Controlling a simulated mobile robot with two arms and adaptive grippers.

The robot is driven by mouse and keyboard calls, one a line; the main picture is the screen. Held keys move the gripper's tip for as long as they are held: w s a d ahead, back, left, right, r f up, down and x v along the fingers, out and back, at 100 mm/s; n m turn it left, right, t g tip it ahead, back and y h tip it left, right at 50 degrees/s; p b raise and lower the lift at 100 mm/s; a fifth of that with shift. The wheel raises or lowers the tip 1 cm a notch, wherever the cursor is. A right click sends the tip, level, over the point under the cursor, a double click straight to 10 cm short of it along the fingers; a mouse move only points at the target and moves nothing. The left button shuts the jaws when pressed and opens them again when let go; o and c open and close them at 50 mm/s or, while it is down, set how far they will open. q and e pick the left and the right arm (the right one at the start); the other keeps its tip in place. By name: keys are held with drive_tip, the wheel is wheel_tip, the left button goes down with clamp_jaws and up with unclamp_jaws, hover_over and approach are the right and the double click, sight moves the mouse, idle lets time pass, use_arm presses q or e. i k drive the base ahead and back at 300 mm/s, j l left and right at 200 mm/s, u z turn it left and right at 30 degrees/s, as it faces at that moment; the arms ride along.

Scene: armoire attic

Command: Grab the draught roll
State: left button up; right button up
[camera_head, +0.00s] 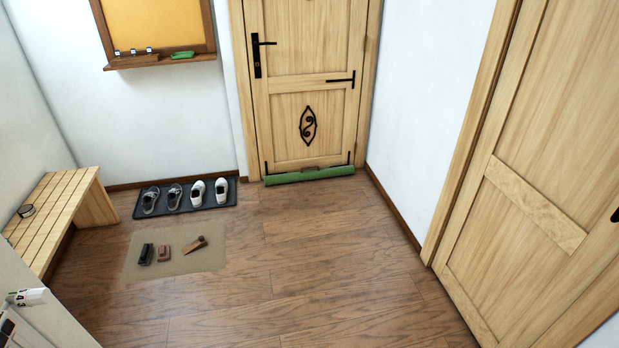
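The draught roll (309,174) is a long green roll lying on the floor along the foot of the wooden door (308,85). A small brown piece, perhaps a handle, shows at the middle of its upper side. It spans about the width of the door, and nothing lies on the floor right in front of it.
A shoe tray (187,212) with several shoes stands left of the door. A beige mat (137,268) with brushes and a wooden wedge lies nearer. A slatted bench (60,193) stands left. A large wooden door (530,150) is right. The middle floor is clear.

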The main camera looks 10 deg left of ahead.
sight(302, 175)
drive_tip(key=i+u, duration=0.2)
drive_tip(key=i, duration=2.2)
